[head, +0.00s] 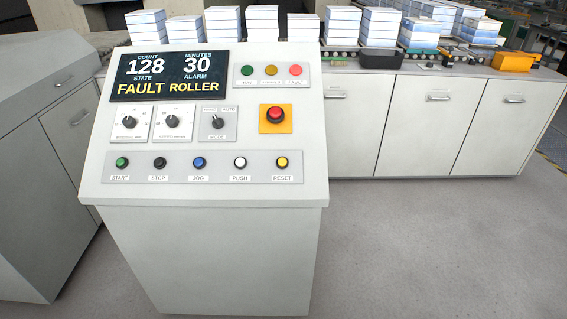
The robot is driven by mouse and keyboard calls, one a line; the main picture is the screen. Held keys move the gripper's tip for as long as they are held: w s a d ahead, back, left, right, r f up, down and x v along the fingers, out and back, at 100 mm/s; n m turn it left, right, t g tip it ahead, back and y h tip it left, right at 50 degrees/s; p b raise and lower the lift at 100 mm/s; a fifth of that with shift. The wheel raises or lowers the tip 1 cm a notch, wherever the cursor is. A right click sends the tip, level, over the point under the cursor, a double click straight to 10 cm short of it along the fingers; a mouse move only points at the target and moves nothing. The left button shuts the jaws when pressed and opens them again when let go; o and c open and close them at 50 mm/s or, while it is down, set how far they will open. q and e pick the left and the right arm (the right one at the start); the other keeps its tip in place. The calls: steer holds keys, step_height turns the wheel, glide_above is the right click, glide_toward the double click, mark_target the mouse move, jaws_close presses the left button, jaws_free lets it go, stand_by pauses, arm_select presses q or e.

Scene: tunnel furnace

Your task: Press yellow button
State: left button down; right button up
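The yellow button (282,162) is the rightmost in the bottom row of the control panel (310,185), above the label RESET. To its left in the same row are a white PUSH button (240,162), a blue JOG button (199,162), a black STOP button (160,163) and a green START button (122,162). The display (169,76) reads COUNT 128, MINUTES 30 and FAULT ROLLER. Neither of my grippers is in the head view, and nothing covers the yellow button.
A red emergency button (275,114) on a yellow plate sits above the yellow button. Indicator lamps (271,70) and knobs (172,122) are higher up. White cabinets (420,125) with stacked blocks stand behind. The grey floor (430,250) at right is clear.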

steer(key=shift+w+a, duration=0.3)
steer(key=shift+w, duration=0.15)
steer(key=shift+c, duration=1.2)
steer(key=shift+w, duration=0.1)
steer(key=c, duration=0.7)
jaws_close()
steer(key=shift+s+d, duration=0.3)
